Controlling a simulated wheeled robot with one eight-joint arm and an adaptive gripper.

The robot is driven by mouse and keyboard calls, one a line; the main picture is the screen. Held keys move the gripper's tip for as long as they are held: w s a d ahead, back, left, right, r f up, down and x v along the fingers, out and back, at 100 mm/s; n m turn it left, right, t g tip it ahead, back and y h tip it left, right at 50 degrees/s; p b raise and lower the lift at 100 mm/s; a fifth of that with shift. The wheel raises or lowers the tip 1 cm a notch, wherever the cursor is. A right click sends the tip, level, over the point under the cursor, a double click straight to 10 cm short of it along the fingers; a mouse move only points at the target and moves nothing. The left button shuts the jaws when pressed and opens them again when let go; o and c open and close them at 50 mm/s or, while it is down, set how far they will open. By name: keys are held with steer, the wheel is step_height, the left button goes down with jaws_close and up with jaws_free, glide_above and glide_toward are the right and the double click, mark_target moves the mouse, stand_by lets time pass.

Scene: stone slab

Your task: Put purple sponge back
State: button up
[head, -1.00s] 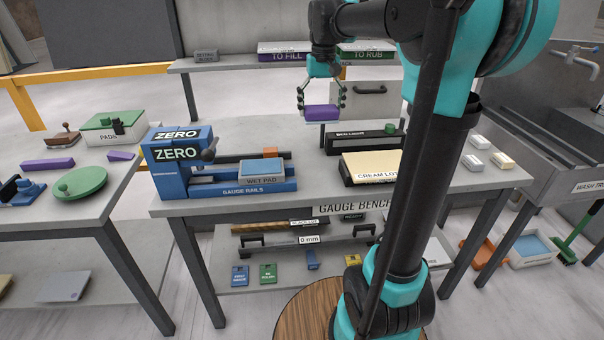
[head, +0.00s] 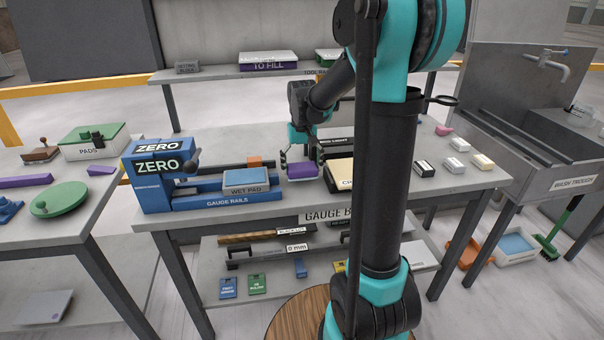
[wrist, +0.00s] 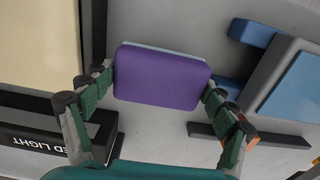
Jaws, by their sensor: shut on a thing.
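My gripper (head: 301,167) is shut on the purple sponge (head: 302,171), a block with a pale blue-white layer along one side. In the wrist view the sponge (wrist: 160,78) sits between the two green fingers, with its purple face toward the camera. In the head view the sponge is low over the gauge bench (head: 290,203), between the blue gauge rails and the cream tray. Whether it touches the bench top I cannot tell. Other purple pieces (head: 25,181) lie on the left table.
The gauge rails (head: 217,203) with the wet pad (head: 246,181) stand left of the sponge. The cream tray (head: 340,172) is close on its right, partly behind my arm. The red light box (wrist: 45,140) is behind. Several small blocks (head: 458,144) lie at the bench's right.

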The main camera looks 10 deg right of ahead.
mark_target(302, 166)
steer(key=shift+f, duration=1.2)
steer(key=shift+f, duration=0.15)
steer(key=o, duration=1.1)
steer(key=shift+c, duration=0.2)
step_height(302, 166, up, 12)
steer(key=shift+r, duration=0.2)
